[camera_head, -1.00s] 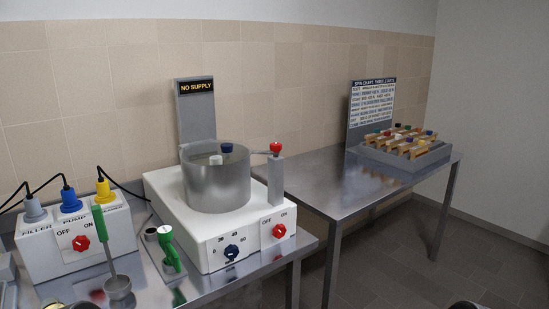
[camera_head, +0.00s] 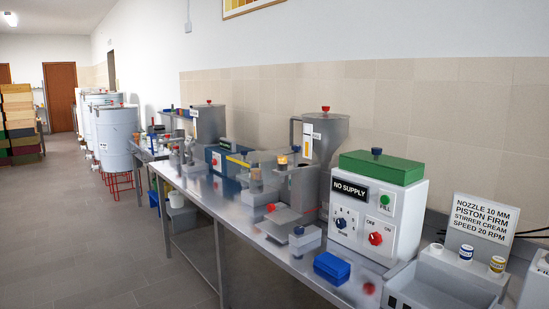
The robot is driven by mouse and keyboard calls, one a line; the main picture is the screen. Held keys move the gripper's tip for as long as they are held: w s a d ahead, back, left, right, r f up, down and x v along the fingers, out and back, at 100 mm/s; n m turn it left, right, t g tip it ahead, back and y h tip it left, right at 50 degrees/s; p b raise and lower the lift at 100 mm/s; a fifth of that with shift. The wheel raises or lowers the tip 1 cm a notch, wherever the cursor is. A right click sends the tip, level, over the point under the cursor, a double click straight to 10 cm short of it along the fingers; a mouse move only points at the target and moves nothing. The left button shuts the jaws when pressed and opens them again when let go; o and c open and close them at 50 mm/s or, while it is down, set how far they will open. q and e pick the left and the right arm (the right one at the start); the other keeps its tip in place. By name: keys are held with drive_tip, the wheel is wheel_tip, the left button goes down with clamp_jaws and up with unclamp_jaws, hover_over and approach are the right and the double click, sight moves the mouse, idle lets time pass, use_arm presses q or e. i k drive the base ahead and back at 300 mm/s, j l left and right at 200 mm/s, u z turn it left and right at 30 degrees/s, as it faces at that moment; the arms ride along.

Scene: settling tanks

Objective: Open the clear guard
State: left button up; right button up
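A see-through pale panel, which looks like the clear guard (camera_head: 262,158), stands at the filling machine (camera_head: 323,142) in the middle of the long steel bench. It is small and far off, and I cannot tell its hinge or handle, or surely whether it is shut. An amber-topped part (camera_head: 282,160) shows beside it. A white control box (camera_head: 377,208) with a green top, a "NO SUPPLY" display, a green button and red and blue knobs stands to the right, nearer me. Neither of my grippers is in view.
The steel bench (camera_head: 205,193) runs from the near right to the far left. A blue box (camera_head: 332,268) lies near its front edge. A sign (camera_head: 480,228) stands at right. White tanks (camera_head: 117,138) stand far left. The floor (camera_head: 85,225) at left is clear.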

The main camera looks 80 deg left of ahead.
sight(245, 153)
drive_tip(key=u, duration=2.95)
drive_tip(key=z, duration=0.35)
drive_tip(key=i+j+z, duration=0.15)
drive_tip(key=j+z, duration=0.15)
drive_tip(key=i+j+z, duration=0.15)
drive_tip(key=j+z, duration=0.5)
drive_tip(key=i+j+z, duration=0.25)
drive_tip(key=j, duration=1.4)
drive_tip(key=j+z, duration=0.2)
drive_tip(key=j, duration=2.65)
